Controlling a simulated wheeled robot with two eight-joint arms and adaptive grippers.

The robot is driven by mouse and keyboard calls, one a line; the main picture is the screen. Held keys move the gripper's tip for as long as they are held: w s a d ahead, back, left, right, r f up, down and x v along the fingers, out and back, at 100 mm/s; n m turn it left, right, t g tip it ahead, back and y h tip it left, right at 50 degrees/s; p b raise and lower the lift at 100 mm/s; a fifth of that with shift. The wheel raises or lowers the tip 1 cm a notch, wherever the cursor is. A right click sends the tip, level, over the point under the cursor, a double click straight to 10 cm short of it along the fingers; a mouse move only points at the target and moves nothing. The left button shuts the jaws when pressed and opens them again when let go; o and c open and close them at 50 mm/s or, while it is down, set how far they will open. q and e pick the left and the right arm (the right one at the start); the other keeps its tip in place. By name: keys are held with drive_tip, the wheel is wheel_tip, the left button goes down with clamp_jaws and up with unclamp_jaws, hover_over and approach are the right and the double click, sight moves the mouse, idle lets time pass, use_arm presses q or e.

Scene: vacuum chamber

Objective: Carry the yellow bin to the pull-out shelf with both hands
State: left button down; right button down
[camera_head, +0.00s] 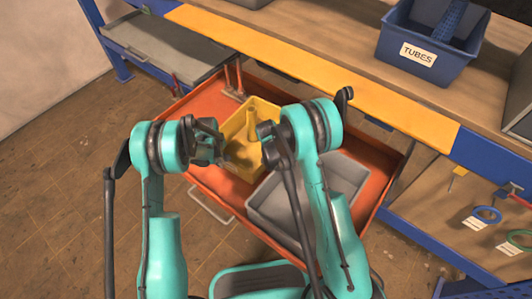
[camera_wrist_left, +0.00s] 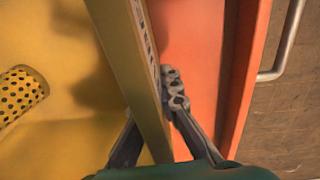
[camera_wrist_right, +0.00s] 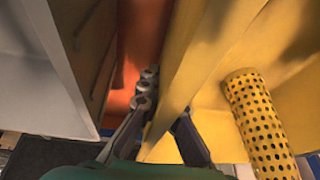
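The yellow bin (camera_head: 240,161) stands on an orange cart top, with a yellow perforated tube (camera_head: 251,122) inside it. My left gripper (camera_head: 214,141) is at its left wall. In the left wrist view, the fingers (camera_wrist_left: 155,110) straddle that wall (camera_wrist_left: 137,70) and look shut on it. My right gripper (camera_head: 268,138) is at its right wall. In the right wrist view, the fingers (camera_wrist_right: 163,112) straddle the wall (camera_wrist_right: 186,75) and look shut on it. One fingertip on each hand is partly hidden by the wall. The grey pull-out shelf (camera_head: 165,48) sits at upper left, empty on top.
A grey bin (camera_head: 268,203) stands on the orange cart (camera_head: 206,103) beside the yellow bin, close to my right arm. A workbench with a yellow front edge (camera_head: 330,82) runs behind. A blue TUBES bin (camera_head: 408,71) stands on it. Floor at the left is clear.

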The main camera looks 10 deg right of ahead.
use_arm(q)
drive_tip(key=shift+w+f+m+b, duration=0.3)
drive_tip(key=shift+w+f+b, duration=0.05)
drive_tip(key=shift+w+f, duration=0.25)
use_arm(e)
drive_tip(key=shift+s+d+f+m, duration=0.15)
drive_tip(key=shift+f+m, duration=0.15)
drive_tip(key=shift+f, duration=0.25)
use_arm(q)
drive_tip(key=shift+f, duration=0.15)
use_arm(e)
drive_tip(key=shift+f, duration=0.15)
